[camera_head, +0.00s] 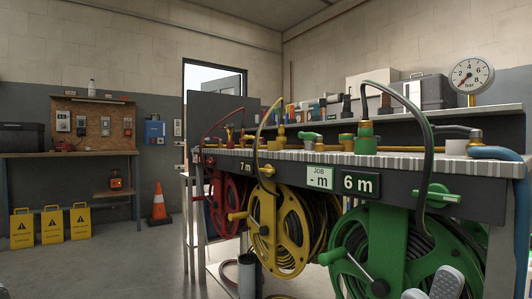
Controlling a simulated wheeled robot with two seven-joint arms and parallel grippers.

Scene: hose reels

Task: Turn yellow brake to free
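The yellow hose reel (293,228) hangs under the bench in the middle of the view, between the red and green reels. A small yellow brake lever (266,171) sits on the bench front above it, beside the drooping yellow hose. The lever's exact angle is too small to tell. My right gripper (431,289) shows only as two grey fingertips at the bottom edge, in front of the green reel. The fingertips are apart with nothing visible between them, well right of and below the yellow lever.
The green reel (391,255) with its green brake lever (437,197) stands at right; the red reel (223,208) is farther left. Signs read "7 m", "JOB - m" and "6 m". Hoses arch over the bench front. Open floor (125,265) lies at left, with a cone (159,205).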

